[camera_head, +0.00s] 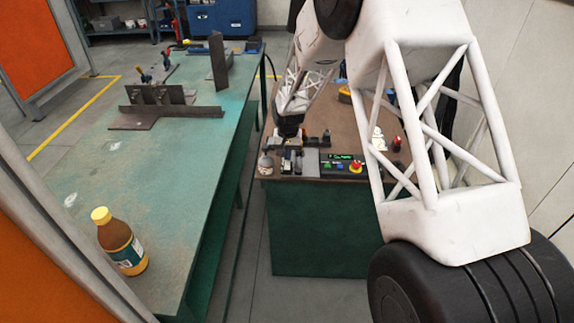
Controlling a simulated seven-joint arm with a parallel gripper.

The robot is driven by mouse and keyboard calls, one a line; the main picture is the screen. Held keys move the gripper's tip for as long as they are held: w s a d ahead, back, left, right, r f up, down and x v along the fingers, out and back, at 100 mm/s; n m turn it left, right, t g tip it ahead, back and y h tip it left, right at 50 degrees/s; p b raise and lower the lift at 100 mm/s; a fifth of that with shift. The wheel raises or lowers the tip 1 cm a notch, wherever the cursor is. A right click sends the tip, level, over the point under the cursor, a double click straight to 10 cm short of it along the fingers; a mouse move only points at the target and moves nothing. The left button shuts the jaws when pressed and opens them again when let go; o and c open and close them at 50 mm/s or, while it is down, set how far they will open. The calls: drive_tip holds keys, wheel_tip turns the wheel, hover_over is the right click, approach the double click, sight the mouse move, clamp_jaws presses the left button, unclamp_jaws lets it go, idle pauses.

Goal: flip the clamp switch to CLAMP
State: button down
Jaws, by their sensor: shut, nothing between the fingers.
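A control panel (343,162) sits on the brown top of the small green cabinet. It has a small green-lit display, small coloured buttons and a red stop button (356,166) on a yellow base. The clamp switch itself is too small to make out, so its position cannot be read. My gripper (291,158) is at the cabinet's front left, low over small metal parts just left of the panel. It looks shut and empty. Its fingertips are small and blend with the dark parts, so contact with anything cannot be told.
A long green welding table (180,160) stands to the left. It carries an angled steel workpiece (165,110), an upright plate (218,62) and a brown bottle with a yellow cap (121,242). A red item (397,144) stands on the right of the cabinet top (340,128). My arm blocks the right side.

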drive_tip(key=shift+f, duration=0.5)
idle(0.5)
drive_tip(key=shift+r, duration=3.5)
drive_tip(key=shift+r, duration=0.1)
